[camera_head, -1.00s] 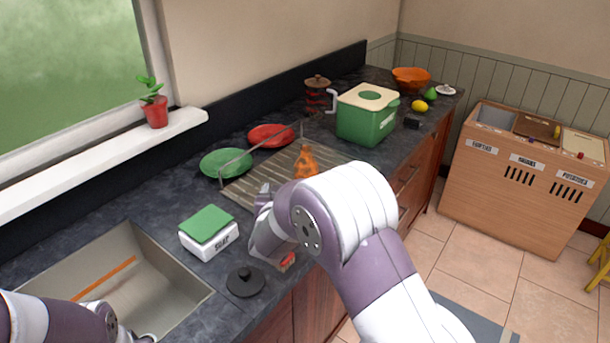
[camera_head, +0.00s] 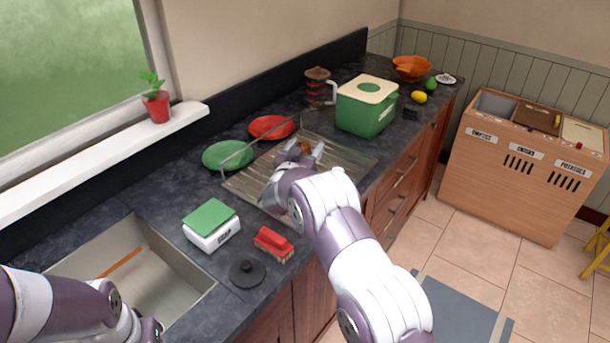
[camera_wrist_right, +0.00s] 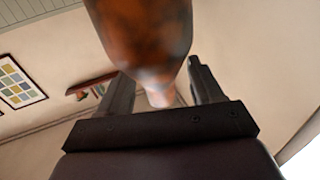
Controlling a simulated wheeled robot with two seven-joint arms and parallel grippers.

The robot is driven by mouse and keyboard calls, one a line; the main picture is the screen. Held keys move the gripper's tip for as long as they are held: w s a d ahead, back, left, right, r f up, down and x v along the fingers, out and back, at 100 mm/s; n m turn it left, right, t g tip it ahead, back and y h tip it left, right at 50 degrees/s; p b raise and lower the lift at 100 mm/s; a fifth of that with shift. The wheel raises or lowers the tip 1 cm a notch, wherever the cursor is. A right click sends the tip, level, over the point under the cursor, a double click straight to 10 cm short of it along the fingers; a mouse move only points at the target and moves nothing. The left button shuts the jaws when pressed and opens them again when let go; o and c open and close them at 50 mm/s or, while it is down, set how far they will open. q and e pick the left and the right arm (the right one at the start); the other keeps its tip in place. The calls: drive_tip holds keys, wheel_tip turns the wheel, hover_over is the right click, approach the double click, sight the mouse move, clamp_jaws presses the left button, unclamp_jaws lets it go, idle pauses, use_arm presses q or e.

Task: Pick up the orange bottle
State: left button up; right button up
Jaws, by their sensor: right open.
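My right gripper (camera_head: 304,153) is open, with one finger to each side of the bottle in the wrist view. Whether a finger touches it I cannot tell. My left gripper (camera_head: 150,328) is low at the left by the sink, its fingers not clear.
A green plate (camera_head: 227,155) and red plate (camera_head: 272,127) stand behind the board with a wire rack. A green box (camera_head: 366,108) is to the right. A soap box (camera_head: 211,232), red brush (camera_head: 273,243) and black lid (camera_head: 247,272) lie in front, beside the sink (camera_head: 180,285).

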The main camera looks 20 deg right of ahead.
drive_tip(key=shift+s+a+r, duration=0.1)
drive_tip(key=shift+s, duration=0.05)
drive_tip(key=shift+c, duration=1.2)
clamp_jaws()
